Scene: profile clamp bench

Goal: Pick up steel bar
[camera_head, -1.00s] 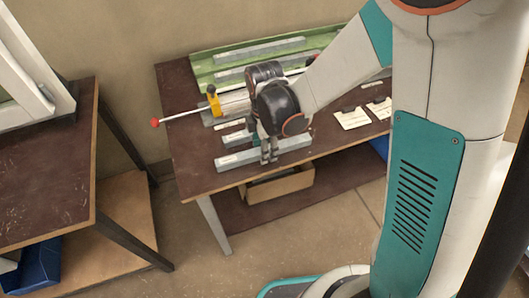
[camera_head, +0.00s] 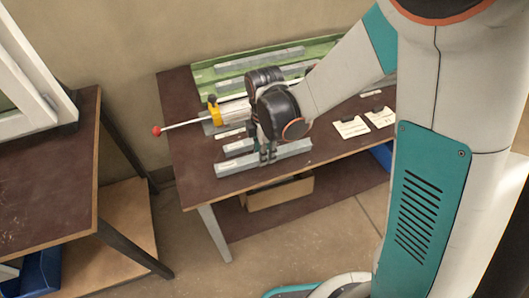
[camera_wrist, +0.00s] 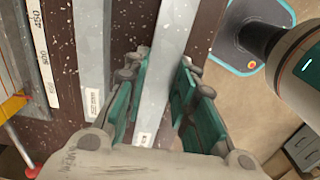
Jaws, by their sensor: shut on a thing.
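The steel bar (camera_head: 291,149) is a long grey bar with a small white label near its left end. It lies along the front of the brown table and appears to rest on the top. My gripper (camera_head: 267,156) points down over it and is shut on it near its middle. In the wrist view the bar (camera_wrist: 165,65) runs lengthwise between the green finger pads of my gripper (camera_wrist: 160,92). The pads hide part of its sides, and its labelled end shows at the bottom.
A shorter grey bar (camera_head: 238,147) lies just behind. A green tray (camera_head: 203,75) with more bars is at the back. A yellow clamp (camera_head: 215,112) has a rod ending in a red ball (camera_head: 156,131). White cards (camera_head: 351,127) lie right. A cardboard box (camera_head: 278,193) sits below.

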